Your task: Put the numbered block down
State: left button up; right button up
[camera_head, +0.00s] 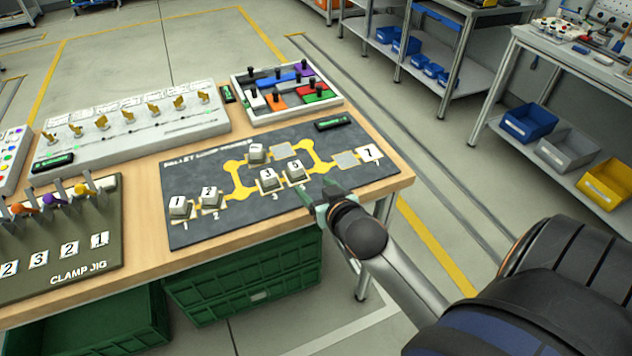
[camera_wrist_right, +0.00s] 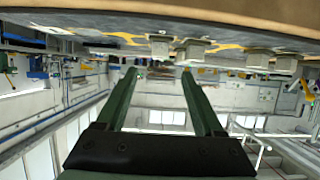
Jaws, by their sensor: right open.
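A dark board (camera_head: 230,226) with a yellow track lies on the wooden table. White numbered blocks stand on it: block 1 (camera_head: 180,207) and block 2 (camera_head: 210,198) at the left, block 3 (camera_head: 268,180) and a block that looks like 5 (camera_head: 295,171) in the middle, one with an unclear number (camera_head: 257,153) behind, and block 7 (camera_head: 369,154) at the right. My right gripper (camera_head: 318,195) is at the board's front edge, in front of the middle blocks. In the wrist view its jaws (camera_wrist_right: 159,72) are apart with nothing between them. My left gripper is out of view.
A clamp jig (camera_head: 70,250), a switch panel (camera_head: 130,135) and a tray of coloured pieces (camera_head: 288,92) crowd the table. Green crates (camera_head: 245,280) sit below.

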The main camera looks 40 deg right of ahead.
jog(key=s+a+f+n+g+y, duration=0.2)
jog(key=s+a+f, duration=0.5)
jog(key=s+f, duration=0.1)
jog(key=s+a+f+n+g+y, duration=0.1)
jog(key=s+a+f+n+y, duration=0.1)
jog(key=s+a+f, duration=0.6)
notch_tip(320, 180, down, 3)
jog(key=shift+s+f+n+g+y, duration=0.2)
jog(key=shift+s+n+g+y, duration=0.15)
jog(key=shift+y, duration=0.35)
